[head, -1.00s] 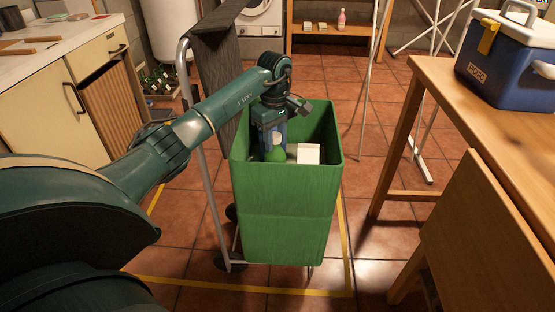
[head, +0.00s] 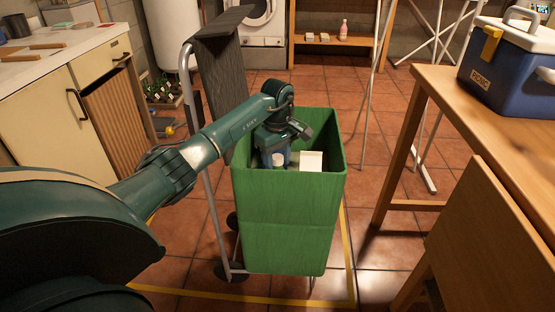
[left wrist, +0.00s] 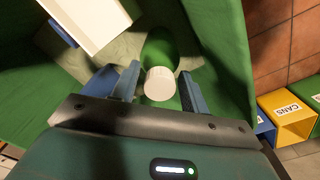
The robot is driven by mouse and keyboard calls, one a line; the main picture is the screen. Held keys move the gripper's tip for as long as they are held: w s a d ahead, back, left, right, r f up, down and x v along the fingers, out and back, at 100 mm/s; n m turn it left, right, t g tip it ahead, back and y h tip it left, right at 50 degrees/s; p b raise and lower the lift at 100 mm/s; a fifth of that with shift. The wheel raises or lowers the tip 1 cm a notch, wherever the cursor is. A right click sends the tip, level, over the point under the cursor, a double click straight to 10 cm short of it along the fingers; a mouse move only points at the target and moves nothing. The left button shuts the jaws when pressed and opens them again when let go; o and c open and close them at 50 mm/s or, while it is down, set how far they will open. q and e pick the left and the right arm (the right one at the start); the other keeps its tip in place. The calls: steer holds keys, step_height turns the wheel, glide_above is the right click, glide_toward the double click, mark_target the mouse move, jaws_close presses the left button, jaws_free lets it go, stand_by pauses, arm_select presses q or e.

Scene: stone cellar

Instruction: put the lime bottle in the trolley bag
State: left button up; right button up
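The lime bottle is green with a white cap. In the left wrist view it (left wrist: 162,47) is inside the trolley bag, its cap facing my gripper. In the head view only its cap (head: 278,160) shows clearly. The trolley bag (head: 286,220) is a tall green open-topped bag on a metal frame. My left gripper (head: 275,158) reaches down into its mouth. In the left wrist view its blue fingers (left wrist: 158,86) stand apart, with the cap between them and a gap on each side. My right gripper is out of view.
A white box (head: 311,161) is also in the bag. The bag's dark flap (head: 215,75) stands up behind its left side. A wooden table (head: 480,110) with a blue cooler (head: 510,70) is at right, a counter (head: 55,50) at left. Yellow tape marks the floor.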

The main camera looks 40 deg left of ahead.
arm_select(q)
steer(key=shift+o, duration=0.4)
steer(key=shift+r, duration=0.15)
steer(key=shift+r, duration=0.35)
step_height(320, 180, up, 11)
steer(key=p, duration=0.3)
steer(key=shift+r, duration=0.2)
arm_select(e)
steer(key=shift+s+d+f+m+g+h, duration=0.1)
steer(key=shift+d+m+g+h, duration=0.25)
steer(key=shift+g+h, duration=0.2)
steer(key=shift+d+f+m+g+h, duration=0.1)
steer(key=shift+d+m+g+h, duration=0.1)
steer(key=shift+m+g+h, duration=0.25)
